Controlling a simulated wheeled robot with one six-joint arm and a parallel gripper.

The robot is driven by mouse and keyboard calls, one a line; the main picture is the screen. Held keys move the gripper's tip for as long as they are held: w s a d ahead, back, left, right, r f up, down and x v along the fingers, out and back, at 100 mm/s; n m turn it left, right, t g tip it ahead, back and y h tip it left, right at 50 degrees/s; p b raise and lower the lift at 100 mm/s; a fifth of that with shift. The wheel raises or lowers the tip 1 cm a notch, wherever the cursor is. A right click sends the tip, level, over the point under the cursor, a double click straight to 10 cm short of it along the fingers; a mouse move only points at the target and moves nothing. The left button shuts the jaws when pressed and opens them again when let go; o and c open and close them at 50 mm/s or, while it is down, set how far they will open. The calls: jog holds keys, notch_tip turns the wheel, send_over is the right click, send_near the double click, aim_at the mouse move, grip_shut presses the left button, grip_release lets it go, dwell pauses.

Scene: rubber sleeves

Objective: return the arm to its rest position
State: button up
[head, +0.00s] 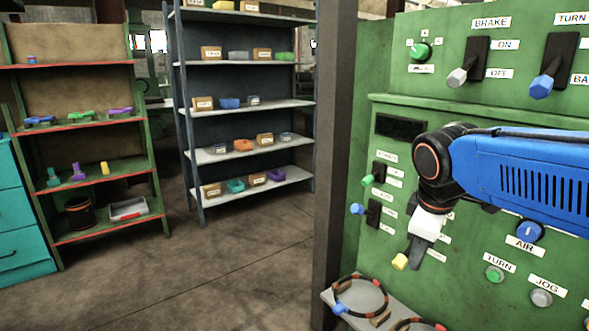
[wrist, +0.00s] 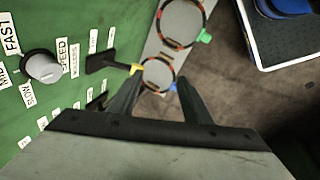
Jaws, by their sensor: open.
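My blue arm (head: 520,172) reaches in from the right across the front of the green machine panel. My gripper (head: 414,258) points down close to the panel in the head view. A yellow-tipped lever (head: 400,262) shows right beside its dark fingers. In the wrist view my gripper (wrist: 160,92) has its two dark fingers spread apart with nothing held between them. The yellow tip (wrist: 135,69) of the black lever is just beyond the left finger; whether they touch I cannot tell.
The green panel (head: 470,120) carries several levers, knobs and labels near the arm. A grey ledge (head: 327,296) below holds dark-and-red rings (head: 360,297). A dark post (head: 335,150) stands left of the panel. Shelving (head: 250,103) stands farther back; the floor (head: 210,275) between is clear.

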jog(key=s+d+f+m+t+y, duration=0.1)
jog(key=s+d+f+m, duration=0.1)
jog(key=s+f+m, duration=0.8)
jog(key=shift+s+f+y, duration=0.3)
jog(key=shift+s, duration=1.95)
